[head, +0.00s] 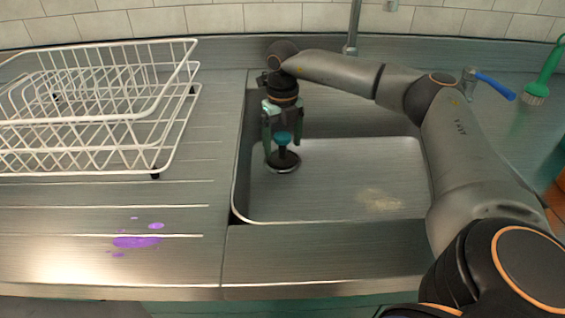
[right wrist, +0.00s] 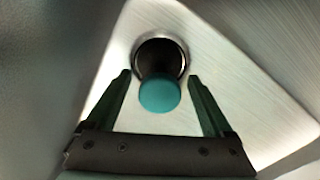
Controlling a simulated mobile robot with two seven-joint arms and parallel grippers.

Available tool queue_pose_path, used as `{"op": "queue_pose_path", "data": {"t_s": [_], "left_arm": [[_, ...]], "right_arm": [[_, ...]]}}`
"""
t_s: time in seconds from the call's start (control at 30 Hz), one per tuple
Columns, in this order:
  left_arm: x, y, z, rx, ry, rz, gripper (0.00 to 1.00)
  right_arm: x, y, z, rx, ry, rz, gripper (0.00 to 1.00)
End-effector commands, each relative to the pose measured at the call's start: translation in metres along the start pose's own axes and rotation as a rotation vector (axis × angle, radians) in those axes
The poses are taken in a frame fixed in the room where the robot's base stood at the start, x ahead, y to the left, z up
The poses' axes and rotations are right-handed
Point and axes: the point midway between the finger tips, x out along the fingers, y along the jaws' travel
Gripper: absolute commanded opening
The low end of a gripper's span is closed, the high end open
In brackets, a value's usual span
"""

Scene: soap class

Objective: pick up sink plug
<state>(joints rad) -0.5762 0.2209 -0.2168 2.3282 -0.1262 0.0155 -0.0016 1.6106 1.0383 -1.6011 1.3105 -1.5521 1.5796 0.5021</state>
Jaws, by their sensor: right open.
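The sink plug (head: 283,150) has a teal knob on a dark stem. It stands upright at the drain in the sink basin. The right wrist view shows its teal knob (right wrist: 159,95) from above, with a dark round drain area behind it. My right gripper (head: 282,144) points down into the basin over the plug. Its green fingers (right wrist: 164,82) are open, one on each side of the knob, with a gap visible on both sides. My left gripper is in neither view.
The steel sink basin (head: 330,200) surrounds the plug with raised walls. A white dish rack (head: 150,105) stands on the drainboard at left. A purple spill (head: 136,242) lies in front of it. The tap (head: 352,30) rises behind the sink. A green brush (head: 540,85) is at far right.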

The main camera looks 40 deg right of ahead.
Motion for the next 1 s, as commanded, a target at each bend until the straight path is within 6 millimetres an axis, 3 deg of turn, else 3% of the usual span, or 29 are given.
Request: {"op": "queue_pose_path", "data": {"t_s": [0.17,0.9,1.0], "left_arm": [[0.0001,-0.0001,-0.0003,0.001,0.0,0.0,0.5],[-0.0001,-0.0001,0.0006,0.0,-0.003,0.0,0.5],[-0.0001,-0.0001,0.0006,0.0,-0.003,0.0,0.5]], "right_arm": [[0.0,-0.0001,-0.0001,0.0,0.0,0.0,0.85],[-0.0002,-0.0003,-0.0001,0.0,0.0,0.0,0.02],[-0.0002,-0.0003,0.0,0.0,0.0,-0.001,0.0]]}}
